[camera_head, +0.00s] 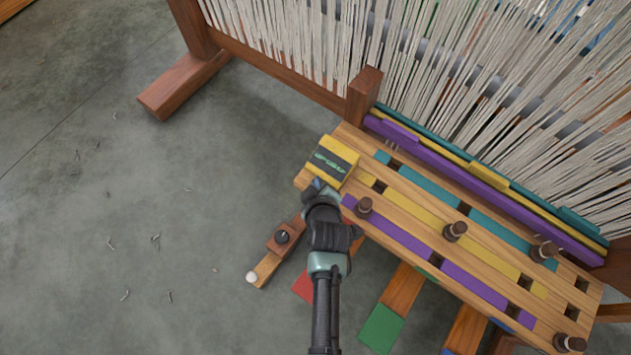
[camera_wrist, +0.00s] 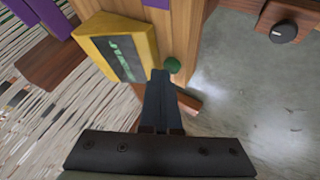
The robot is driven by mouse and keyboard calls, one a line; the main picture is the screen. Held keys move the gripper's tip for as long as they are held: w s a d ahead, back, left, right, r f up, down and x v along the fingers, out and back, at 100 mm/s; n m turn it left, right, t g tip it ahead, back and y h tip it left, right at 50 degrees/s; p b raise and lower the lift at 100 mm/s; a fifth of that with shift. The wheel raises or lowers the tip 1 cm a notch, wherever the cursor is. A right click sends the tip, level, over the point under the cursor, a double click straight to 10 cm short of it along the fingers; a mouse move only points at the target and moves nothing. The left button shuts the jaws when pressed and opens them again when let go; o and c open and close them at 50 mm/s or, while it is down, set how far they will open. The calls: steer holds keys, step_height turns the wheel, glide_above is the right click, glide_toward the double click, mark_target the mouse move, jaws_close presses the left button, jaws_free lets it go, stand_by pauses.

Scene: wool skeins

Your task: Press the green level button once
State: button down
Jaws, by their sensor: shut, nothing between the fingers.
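The green button (camera_wrist: 173,65) is a small round knob in the wrist view, on the wooden frame beside a yellow box (camera_wrist: 118,48) with a dark display. My gripper (camera_wrist: 158,73) is shut and empty, its fingertips just left of the button in the picture. I cannot tell whether they touch it. In the head view my gripper (camera_head: 317,185) is at the near lower corner of the yellow box (camera_head: 331,162). The button is hidden there behind my gripper.
A wooden loom bench (camera_head: 430,205) with dark pegs and slots runs to the right. A dark knob (camera_head: 282,237) on a wooden block and a lever with a white ball (camera_head: 252,277) are left of my arm. A green pedal (camera_head: 381,329) lies below.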

steer(key=shift+r, duration=0.1)
steer(key=shift+r+p, duration=0.75)
steer(key=shift+p, duration=0.1)
step_height(320, 180, up, 5)
steer(key=p, duration=0.4)
steer(key=shift+p, duration=0.35)
steer(key=shift+r, duration=0.1)
